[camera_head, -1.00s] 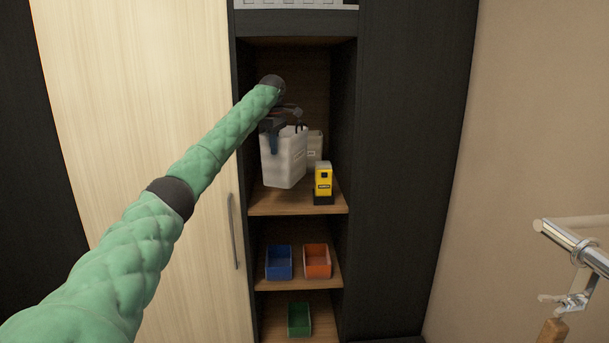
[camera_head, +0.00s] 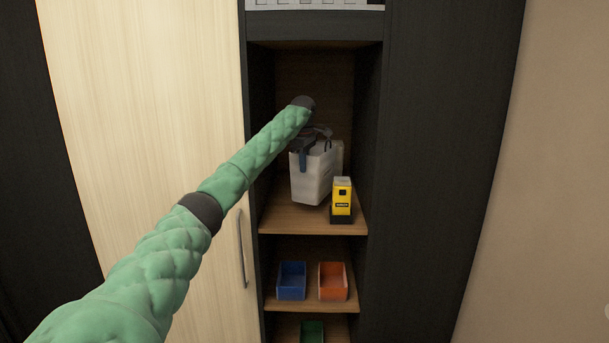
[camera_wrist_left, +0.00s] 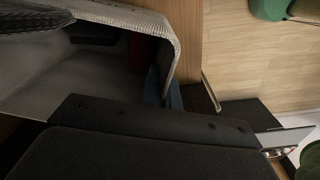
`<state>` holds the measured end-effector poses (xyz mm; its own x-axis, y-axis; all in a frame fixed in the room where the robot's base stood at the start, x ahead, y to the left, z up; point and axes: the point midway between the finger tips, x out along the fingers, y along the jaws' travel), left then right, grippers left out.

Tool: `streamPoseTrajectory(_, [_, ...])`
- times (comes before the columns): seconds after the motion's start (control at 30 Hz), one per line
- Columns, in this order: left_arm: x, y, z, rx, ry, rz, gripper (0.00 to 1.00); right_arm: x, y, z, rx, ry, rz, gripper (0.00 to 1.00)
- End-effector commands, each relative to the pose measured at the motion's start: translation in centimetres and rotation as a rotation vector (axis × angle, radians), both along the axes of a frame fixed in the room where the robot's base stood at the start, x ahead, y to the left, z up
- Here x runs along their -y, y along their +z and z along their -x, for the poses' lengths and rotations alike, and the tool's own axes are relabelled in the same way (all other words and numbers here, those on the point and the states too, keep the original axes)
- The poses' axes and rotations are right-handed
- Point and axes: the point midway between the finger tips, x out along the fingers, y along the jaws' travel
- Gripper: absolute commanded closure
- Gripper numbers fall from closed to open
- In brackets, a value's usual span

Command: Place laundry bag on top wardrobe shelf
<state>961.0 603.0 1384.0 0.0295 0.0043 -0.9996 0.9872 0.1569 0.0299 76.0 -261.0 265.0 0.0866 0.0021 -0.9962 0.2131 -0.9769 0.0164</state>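The pale laundry bag (camera_head: 312,182) is inside the upper open wardrobe compartment, left of a yellow-and-black box (camera_head: 342,201). My left gripper (camera_head: 306,150) grips the bag's upper left rim, a dark finger overlapping its side. The bag is slightly tilted, and its base appears to be above the wooden shelf (camera_head: 285,218). In the left wrist view the bag's grey woven rim (camera_wrist_left: 160,35) and open inside fill the upper left. My right gripper is in neither view.
Another pale container (camera_head: 339,155) stands behind the bag, mostly hidden. Lower shelves hold a blue bin (camera_head: 291,281), an orange bin (camera_head: 333,281) and a green bin (camera_head: 312,331). Dark side walls bound the compartment. A light wooden door (camera_head: 150,100) is on the left.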

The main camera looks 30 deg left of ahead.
Motion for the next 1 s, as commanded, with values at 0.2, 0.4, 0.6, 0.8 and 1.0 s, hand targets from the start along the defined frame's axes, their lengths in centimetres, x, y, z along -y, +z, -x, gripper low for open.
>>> streamPoseTrajectory(0.2, [0.0,-1.0,0.0,0.000,0.000,0.000,1.00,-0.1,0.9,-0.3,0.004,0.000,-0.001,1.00])
streamPoseTrajectory(0.4, [0.0,-3.2,0.0,-0.002,0.001,-0.001,1.00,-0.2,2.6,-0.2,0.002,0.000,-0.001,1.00])
streamPoseTrajectory(0.6, [0.0,-4.8,0.0,0.000,0.000,0.001,1.00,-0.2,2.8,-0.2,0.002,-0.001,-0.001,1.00])
streamPoseTrajectory(0.8, [0.0,-4.8,0.0,0.000,0.000,0.001,1.00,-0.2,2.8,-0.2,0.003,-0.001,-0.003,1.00])
streamPoseTrajectory(1.0, [0.0,-5.0,0.0,0.000,0.000,0.000,0.75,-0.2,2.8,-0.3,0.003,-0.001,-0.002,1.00])
